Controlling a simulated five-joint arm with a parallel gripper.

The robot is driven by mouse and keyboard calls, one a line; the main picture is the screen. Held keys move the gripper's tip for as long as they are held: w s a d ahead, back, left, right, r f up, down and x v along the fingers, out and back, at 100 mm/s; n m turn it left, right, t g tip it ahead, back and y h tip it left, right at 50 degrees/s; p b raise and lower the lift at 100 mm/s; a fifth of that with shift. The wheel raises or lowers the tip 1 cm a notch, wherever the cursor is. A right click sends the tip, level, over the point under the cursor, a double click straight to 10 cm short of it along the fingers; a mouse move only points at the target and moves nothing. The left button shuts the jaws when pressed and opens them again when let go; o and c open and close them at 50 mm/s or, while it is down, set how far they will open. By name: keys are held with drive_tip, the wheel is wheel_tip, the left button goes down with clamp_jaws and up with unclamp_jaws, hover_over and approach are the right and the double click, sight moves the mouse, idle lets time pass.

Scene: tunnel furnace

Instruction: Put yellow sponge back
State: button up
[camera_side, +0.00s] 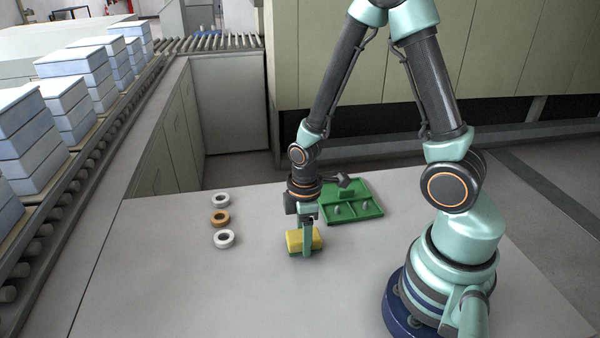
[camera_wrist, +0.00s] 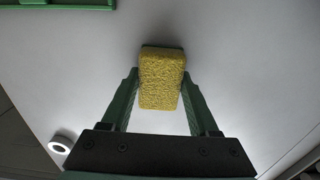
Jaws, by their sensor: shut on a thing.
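The yellow sponge (camera_side: 295,240) has a green layer along one side. It also shows in the wrist view (camera_wrist: 161,80), between the two green fingers. My gripper (camera_side: 307,252) is shut on the sponge, low over the grey table; I cannot tell whether the sponge touches the tabletop. In the wrist view my gripper (camera_wrist: 160,85) has a finger on each side of the sponge. A green tray (camera_side: 372,212) with compartments lies behind and to the right of the sponge, partly hidden by my arm. Small grey pieces lie in it.
Two white rings (camera_side: 224,239) and an orange-brown ring (camera_side: 220,218) lie in a row on the table (camera_side: 200,290) to the left. A roller conveyor with stacked blue-white boxes (camera_side: 75,75) runs along the left. The table's front left is clear.

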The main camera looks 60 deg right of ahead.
drive_tip(key=o, duration=1.3)
drive_tip(key=shift+f, duration=0.15)
wheel_tip(320, 180, up, 13)
wheel_tip(320, 180, up, 12)
drive_tip(key=m+t, duration=0.6)
drive_tip(key=m, duration=0.3)
hover_over(301, 239)
